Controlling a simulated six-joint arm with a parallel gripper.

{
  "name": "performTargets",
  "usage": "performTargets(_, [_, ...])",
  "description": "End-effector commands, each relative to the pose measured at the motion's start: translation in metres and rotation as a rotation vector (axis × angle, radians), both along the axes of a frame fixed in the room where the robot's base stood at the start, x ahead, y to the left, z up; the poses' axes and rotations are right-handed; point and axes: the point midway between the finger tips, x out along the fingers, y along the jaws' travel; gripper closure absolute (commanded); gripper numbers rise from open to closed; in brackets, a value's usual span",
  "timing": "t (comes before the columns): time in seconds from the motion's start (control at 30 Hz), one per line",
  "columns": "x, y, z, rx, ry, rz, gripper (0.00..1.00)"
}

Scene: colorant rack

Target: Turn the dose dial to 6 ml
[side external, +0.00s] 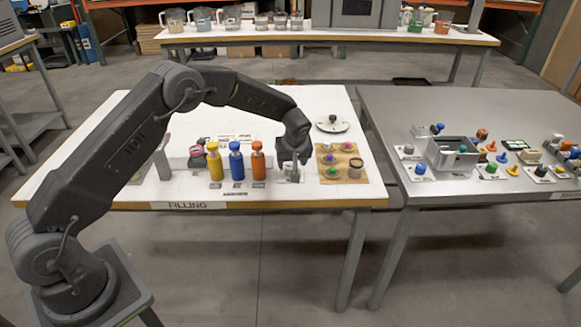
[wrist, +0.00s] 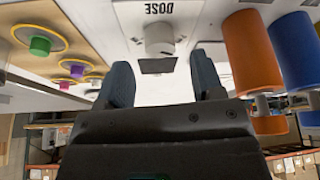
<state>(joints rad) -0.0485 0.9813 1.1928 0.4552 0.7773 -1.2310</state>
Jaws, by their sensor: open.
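The dose dial (wrist: 159,40) is a light grey knob on a white panel marked DOSE, in the upper middle of the wrist view. The lettering appears upside down there, and I cannot read any ml setting. My gripper (wrist: 164,72) is open, its two dark fingers apart with the dial ahead of the gap between them. I see no contact with the dial. In the side view my gripper (side external: 292,162) points down over the small white dose unit, right of the orange bottle. It hides most of that unit.
Yellow (side external: 214,162), blue (side external: 237,162) and orange (side external: 258,162) bottles stand just left of my gripper. A wooden board (side external: 347,146) with coloured pieces lies close on the right. A round plate (side external: 341,127) with a dark knob sits behind. A grey table (side external: 385,115) with several controls stands farther right.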

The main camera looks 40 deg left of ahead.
Motion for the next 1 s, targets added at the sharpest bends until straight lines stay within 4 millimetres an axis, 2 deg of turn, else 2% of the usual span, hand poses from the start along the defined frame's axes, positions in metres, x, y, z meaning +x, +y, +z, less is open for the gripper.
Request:
performTargets(0.1, [0.004,0.006,-0.018,0.000,0.001,0.000,0.39])
performTargets(0.23, [0.007,0.010,-0.030,0.000,0.000,0.000,0.39])
performTargets(0.63, [0.008,0.012,-0.036,-0.001,-0.001,0.000,0.39])
performTargets(1.0, [0.008,0.012,-0.036,0.000,0.000,-0.001,0.74])
